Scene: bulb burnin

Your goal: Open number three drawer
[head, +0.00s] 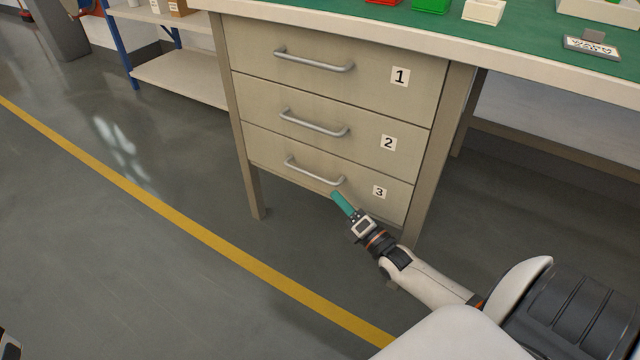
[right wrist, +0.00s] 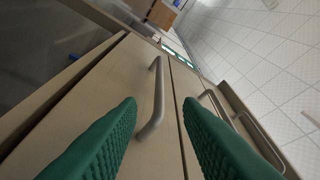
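The number three drawer (head: 300,175) is the lowest of three in the cabinet under the bench, and it is shut. Its grey bar handle (head: 310,172) also shows in the right wrist view (right wrist: 158,85), where it appears between my two fingers. My right gripper (head: 338,198) has green ridged fingers and is just below the right end of that handle. The fingers are apart with nothing gripped; whether they touch the handle I cannot tell.
Drawers 2 (head: 370,145) and 1 (head: 380,75) are shut above, with similar handles. A cabinet leg (head: 425,170) stands right of the drawers. Grey floor with a yellow line (head: 190,228) is clear in front. Small bins stand on the green bench top.

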